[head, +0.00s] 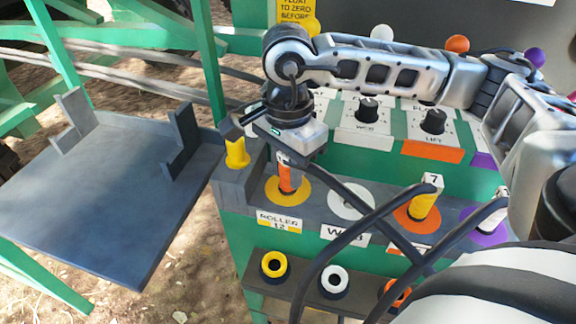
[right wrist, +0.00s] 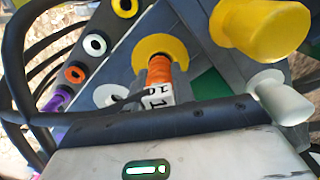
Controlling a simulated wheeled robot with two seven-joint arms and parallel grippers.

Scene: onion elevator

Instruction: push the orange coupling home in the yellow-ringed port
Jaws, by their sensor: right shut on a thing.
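The orange coupling (head: 288,180) stands roughly upright at the yellow-ringed port (head: 273,194), which has a "ROLLER 12" plate below it. Its lower end is within the ring; how deep it sits I cannot tell. My right gripper (head: 287,157) is shut on the coupling's upper part from above. In the right wrist view the orange coupling (right wrist: 159,70) shows its ribbed body and white label, with the yellow ring (right wrist: 146,45) around its far end. A black hose leads from the coupling. The gripper hides the coupling's top. My left gripper is not in view.
A white-ringed port (head: 345,197) is beside it, then an orange-ringed port holding a yellow coupling (head: 424,205) marked 7. Black hoses (head: 345,240) cross in front of the panel. Knobs (head: 367,109) stand behind. A yellow post (head: 237,153) and a grey tray (head: 90,215) are at left.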

